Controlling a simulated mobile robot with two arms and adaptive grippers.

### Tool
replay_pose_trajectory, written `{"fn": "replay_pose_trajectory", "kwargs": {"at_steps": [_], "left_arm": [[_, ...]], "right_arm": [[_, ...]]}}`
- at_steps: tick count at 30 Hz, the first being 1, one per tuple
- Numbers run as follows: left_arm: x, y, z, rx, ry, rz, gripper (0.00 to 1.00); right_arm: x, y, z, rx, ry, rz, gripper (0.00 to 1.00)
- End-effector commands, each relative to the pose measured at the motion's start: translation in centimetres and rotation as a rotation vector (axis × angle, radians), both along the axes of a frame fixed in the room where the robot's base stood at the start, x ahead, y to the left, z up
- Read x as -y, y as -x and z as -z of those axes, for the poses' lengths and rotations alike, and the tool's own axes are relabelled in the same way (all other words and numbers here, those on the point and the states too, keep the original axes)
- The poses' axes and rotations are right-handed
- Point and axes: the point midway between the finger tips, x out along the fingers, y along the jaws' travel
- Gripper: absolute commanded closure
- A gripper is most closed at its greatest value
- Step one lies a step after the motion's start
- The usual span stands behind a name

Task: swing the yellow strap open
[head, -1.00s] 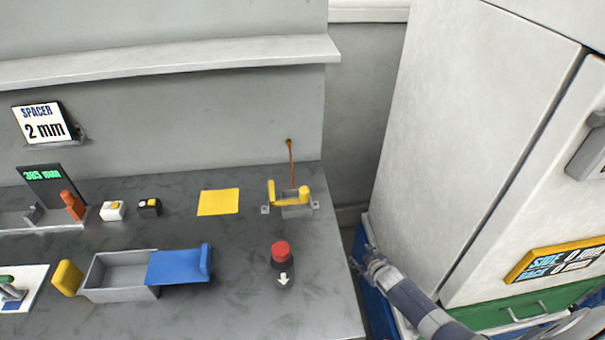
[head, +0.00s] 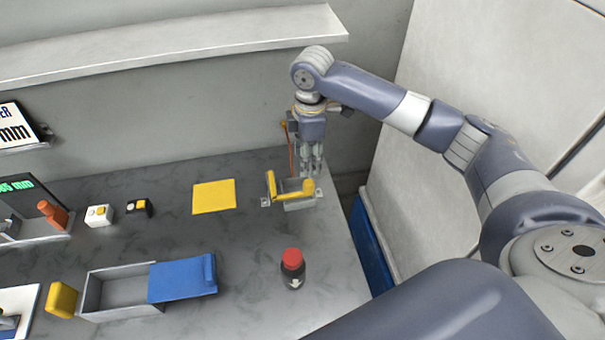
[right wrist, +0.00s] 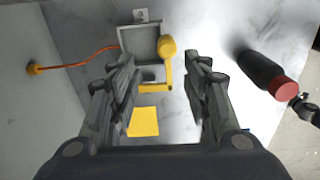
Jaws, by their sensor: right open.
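The yellow strap (head: 294,189) is on a small grey bracket (head: 300,205) near the right back of the dark counter. In the right wrist view the strap (right wrist: 168,70) shows as an L-shaped yellow bar with a rounded knob, beside the grey square holder (right wrist: 139,42). My right gripper (head: 313,172) points down just behind the strap, close to its right end. In the right wrist view its fingers (right wrist: 157,72) are apart with nothing between them, and the strap lies beyond them. I cannot tell whether they touch it. My left gripper is not in view.
An orange cord (right wrist: 92,58) runs from the wall to the holder. A red-capped black bottle-like item (head: 292,270) stands in front of the strap. A yellow square (head: 214,197) lies to the left. A grey box with a blue lid (head: 182,279) is at front left.

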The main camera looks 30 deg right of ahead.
Motion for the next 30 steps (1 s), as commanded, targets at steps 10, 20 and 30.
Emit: {"fn": "replay_pose_trajectory", "kwargs": {"at_steps": [10,20,30], "left_arm": [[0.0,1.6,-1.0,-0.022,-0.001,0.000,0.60],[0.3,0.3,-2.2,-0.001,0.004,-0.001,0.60],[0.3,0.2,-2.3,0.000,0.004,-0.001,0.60]], "right_arm": [[0.1,1.1,3.6,-0.038,0.015,-0.027,0.56],[0.1,0.9,9.1,-0.032,0.013,-0.025,0.56],[0.1,0.9,10.5,-0.029,0.014,-0.026,0.56]]}}
